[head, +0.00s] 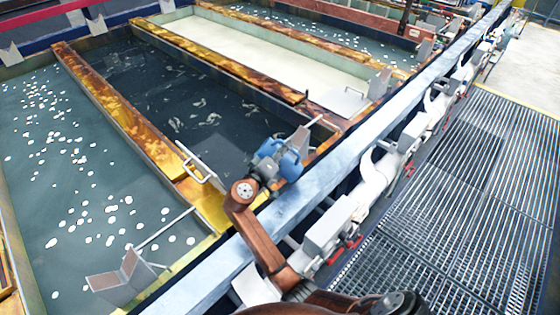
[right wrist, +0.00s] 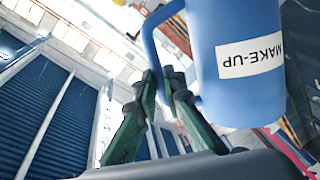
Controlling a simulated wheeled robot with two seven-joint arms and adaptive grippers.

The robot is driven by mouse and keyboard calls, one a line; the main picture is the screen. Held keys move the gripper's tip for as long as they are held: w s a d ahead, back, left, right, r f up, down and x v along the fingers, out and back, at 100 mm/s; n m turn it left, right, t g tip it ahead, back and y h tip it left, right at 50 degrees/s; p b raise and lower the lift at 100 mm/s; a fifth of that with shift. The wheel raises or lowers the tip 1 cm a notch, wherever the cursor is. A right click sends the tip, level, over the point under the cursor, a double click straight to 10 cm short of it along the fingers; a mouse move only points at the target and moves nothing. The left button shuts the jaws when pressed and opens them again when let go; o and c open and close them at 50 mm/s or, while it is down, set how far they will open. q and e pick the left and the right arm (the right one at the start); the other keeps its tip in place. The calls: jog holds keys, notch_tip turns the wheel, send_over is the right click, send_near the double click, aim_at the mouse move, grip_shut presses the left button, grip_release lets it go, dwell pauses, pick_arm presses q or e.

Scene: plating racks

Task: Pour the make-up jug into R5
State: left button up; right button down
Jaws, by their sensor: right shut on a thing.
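The blue make-up jug (head: 290,164) is small in the head view, above the near right end of the dark tank (head: 150,75). My right gripper (head: 267,170) is at the jug. In the right wrist view the jug (right wrist: 240,95) is large, with a white MAKE-UP label upside down in the picture. My right gripper (right wrist: 163,92) is shut on its handle. The jug's mouth and contents are hidden, and I cannot tell its tilt. No R5 marking is readable on any tank. My left gripper is not in view.
A green-grey tank (head: 75,150) with white floating spots lies left of the dark tank. A cream tank (head: 260,47) lies beyond it. Stained brown dividers (head: 135,125) separate them. A pale rail (head: 340,165) with white fittings runs along the tank ends, beside a grated walkway (head: 450,200).

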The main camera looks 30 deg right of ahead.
jog(key=shift+d, duration=0.1)
dwell(0.3)
jog(key=shift+s+d+f+m+b, duration=0.1)
jog(key=shift+s+d+m+b, duration=0.2)
jog(key=shift+m+b, duration=0.35)
jog(key=shift+s+d+f+m+b, duration=0.15)
jog(key=shift+s+m+b, duration=0.15)
jog(key=shift+m+b, duration=0.3)
jog(key=shift+s+d+r+m+y+b, duration=0.1)
jog(key=shift+s+d+m+y+b, duration=0.05)
jog(key=shift+m+y+b, duration=0.2)
jog(key=shift+s+f+m+b, duration=0.1)
jog(key=shift+f+m+b, duration=0.4)
jog(key=shift+b, duration=0.35)
jog(key=shift+s+d+f+m+t+y+b, duration=0.15)
jog(key=shift+f+m+b, duration=0.1)
jog(key=shift+m+b, duration=0.35)
jog(key=shift+d+f+m+t+y+b, duration=0.15)
jog(key=shift+f+m+b, duration=0.2)
jog(key=shift+b, duration=0.35)
jog(key=shift+a+r, duration=0.1)
jog(key=shift+r, duration=0.05)
